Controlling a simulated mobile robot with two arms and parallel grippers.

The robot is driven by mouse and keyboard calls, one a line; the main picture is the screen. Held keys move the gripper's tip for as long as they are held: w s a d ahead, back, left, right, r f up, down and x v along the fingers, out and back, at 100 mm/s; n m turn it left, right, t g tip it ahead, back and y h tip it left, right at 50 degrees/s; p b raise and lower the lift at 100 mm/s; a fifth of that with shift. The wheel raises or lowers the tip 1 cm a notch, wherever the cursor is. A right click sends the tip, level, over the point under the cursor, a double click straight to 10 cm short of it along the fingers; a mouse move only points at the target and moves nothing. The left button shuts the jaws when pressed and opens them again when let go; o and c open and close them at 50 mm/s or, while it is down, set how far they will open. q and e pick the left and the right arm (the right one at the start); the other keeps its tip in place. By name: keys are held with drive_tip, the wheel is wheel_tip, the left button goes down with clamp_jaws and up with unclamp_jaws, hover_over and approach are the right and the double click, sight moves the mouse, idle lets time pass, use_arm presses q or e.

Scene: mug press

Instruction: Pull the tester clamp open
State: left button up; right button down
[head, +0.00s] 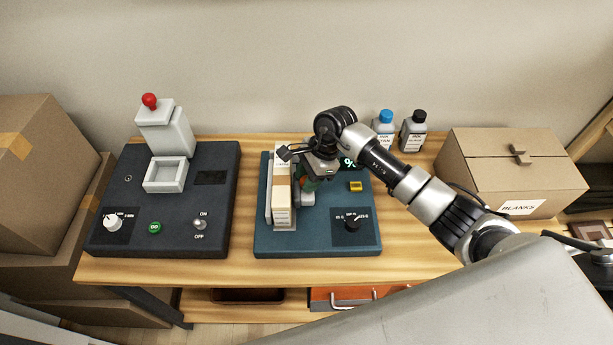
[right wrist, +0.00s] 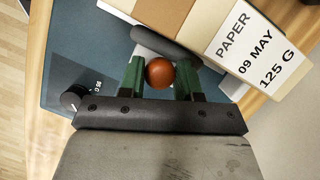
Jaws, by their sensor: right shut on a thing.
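The tester (head: 270,243) is a teal-based machine in the middle of the bench, with a display partly hidden behind my right arm. My right gripper (head: 308,184) reaches down onto it from the right. In the right wrist view its green fingers (right wrist: 160,66) are shut on a round red-brown knob (right wrist: 160,74), apparently the clamp's handle end. A grey cylindrical part (right wrist: 165,45) lies just beyond the knob. The clamp's lever is mostly hidden by the gripper. My left gripper is not in view.
A tan and white block labelled PAPER (right wrist: 258,50) stands on the tester, close left of my gripper in the head view (head: 282,190). A dark press (head: 165,205) sits to the left. Two ink bottles (head: 413,133) and a BLANKS carton (head: 500,165) stand at right.

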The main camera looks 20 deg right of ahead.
drive_tip(key=shift+s+d+b, duration=0.25)
drive_tip(key=shift+d+b, duration=0.15)
drive_tip(key=shift+d, duration=0.7)
drive_tip(key=shift+s+d, duration=0.1)
drive_tip(key=shift+d, duration=0.2)
drive_tip(key=c, duration=1.1)
unclamp_jaws()
drive_tip(key=shift+s+d, duration=0.1)
drive_tip(key=shift+r, duration=0.15)
